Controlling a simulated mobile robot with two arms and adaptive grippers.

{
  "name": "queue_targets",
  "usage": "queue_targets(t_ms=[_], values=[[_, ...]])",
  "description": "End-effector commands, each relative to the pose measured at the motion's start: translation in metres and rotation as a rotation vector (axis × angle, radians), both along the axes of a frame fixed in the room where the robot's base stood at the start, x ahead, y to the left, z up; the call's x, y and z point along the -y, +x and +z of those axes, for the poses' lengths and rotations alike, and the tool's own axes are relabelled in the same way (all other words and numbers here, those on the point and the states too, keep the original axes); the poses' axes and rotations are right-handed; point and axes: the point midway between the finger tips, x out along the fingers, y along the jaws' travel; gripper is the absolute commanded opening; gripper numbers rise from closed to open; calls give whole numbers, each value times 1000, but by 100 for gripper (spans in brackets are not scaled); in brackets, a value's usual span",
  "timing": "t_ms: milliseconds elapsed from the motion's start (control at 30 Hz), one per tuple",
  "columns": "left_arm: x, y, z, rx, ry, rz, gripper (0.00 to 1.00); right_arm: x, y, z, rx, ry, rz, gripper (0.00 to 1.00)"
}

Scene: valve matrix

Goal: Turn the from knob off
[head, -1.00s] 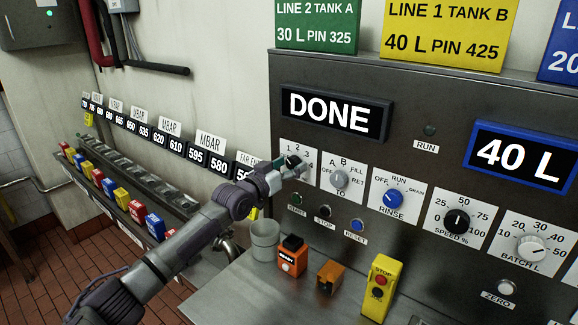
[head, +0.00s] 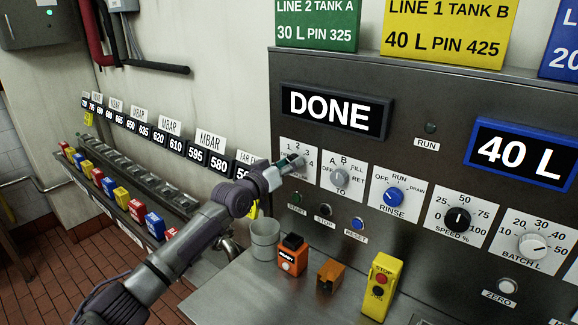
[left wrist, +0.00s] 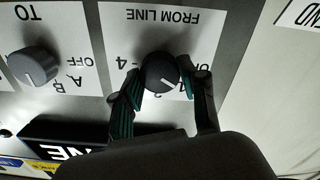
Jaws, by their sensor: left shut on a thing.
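The from knob (left wrist: 160,70) is a round dark knob on a white plate lettered FROM LINE, upside down in the left wrist view. Its pale mark points to the lower right there, near the small figures; part of the scale is hidden. My left gripper (left wrist: 165,88) is shut on the knob, with one dark-green-padded finger on each side. In the head view my left gripper (head: 297,161) is against the from plate (head: 289,148) and hides the knob. My right gripper is in neither view.
The grey TO knob (head: 340,178) is close to the right of my gripper, then the blue RINSE knob (head: 393,197). A DONE display (head: 333,111) is above. A grey cup (head: 265,240), orange boxes and a yellow stop box (head: 382,283) stand below.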

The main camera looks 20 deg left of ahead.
Motion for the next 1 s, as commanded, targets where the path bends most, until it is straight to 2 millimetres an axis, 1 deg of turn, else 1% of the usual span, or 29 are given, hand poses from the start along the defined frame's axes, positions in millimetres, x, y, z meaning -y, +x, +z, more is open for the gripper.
queue_targets(t_ms=[300,500,700,1000], values=[[0,0,-1,-94,-259,0,8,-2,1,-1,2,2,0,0],[0,0,0,-141,-388,0,8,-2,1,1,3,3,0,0],[0,0,-1,-173,-474,0,8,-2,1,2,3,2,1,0],[-1,0,-1,-192,-525,0,8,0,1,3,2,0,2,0]])
